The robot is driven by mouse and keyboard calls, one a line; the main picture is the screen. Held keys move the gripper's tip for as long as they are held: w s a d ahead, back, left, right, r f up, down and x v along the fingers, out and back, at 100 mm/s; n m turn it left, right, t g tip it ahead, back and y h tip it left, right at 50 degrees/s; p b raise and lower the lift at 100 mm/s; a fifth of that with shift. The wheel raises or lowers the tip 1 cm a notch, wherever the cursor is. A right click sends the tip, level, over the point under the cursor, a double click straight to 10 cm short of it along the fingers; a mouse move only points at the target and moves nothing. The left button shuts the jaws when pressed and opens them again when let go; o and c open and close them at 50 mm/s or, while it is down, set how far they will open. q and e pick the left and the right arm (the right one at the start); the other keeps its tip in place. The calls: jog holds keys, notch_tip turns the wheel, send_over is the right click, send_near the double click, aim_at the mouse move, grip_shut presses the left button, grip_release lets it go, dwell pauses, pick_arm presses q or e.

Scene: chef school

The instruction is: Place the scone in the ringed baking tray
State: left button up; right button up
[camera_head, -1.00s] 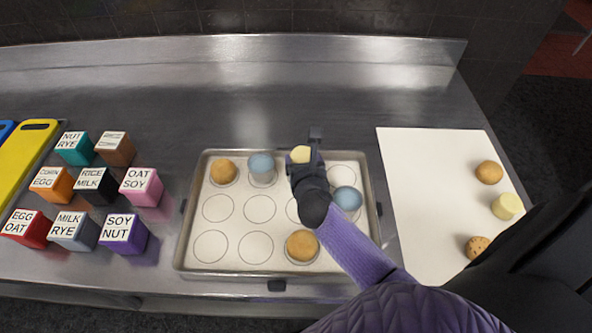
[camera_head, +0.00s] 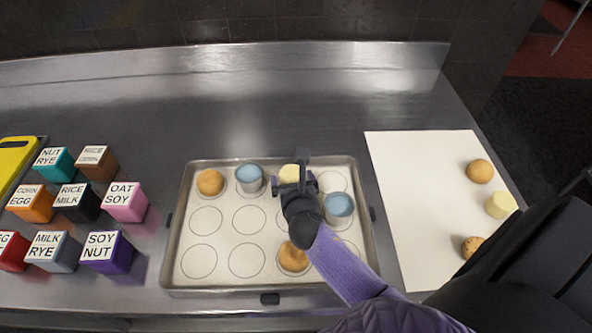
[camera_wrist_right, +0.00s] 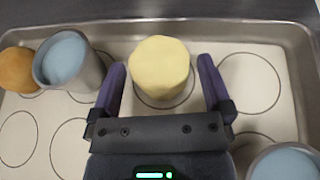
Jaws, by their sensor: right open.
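A pale yellow scone (camera_head: 288,173) with a short round shape stands in the back row of the ringed baking tray (camera_head: 175,235). It sits on a ring, as the right wrist view shows (camera_wrist_right: 160,66). My right gripper (camera_head: 297,184) is just over the tray beside this scone and partly hides it in the head view. In the right wrist view its fingers (camera_wrist_right: 161,76) are spread wide, with gaps at both sides of the scone. A second pale yellow scone (camera_head: 501,205) lies on the white board (camera_head: 418,200) at the right. My left gripper is out of view.
The tray also holds two blue-topped grey cups (camera_head: 249,178) (camera_head: 338,208) and two golden buns (camera_head: 210,182) (camera_head: 293,257). Several rings are empty. A bun (camera_head: 480,171) and a speckled piece (camera_head: 472,247) lie on the board. Several labelled cubes (camera_head: 107,252) stand at the left.

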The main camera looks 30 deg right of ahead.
jog(key=p+v, duration=0.2)
jog(key=v, duration=0.8)
jog(key=shift+s+a+r+p, duration=0.1)
jog(key=shift+s+a+p, duration=0.05)
jog(key=shift+s+p, duration=0.15)
jog(key=shift+s+a+r, duration=0.1)
jog(key=shift+s+r, duration=0.05)
jog(key=shift+s, duration=0.1)
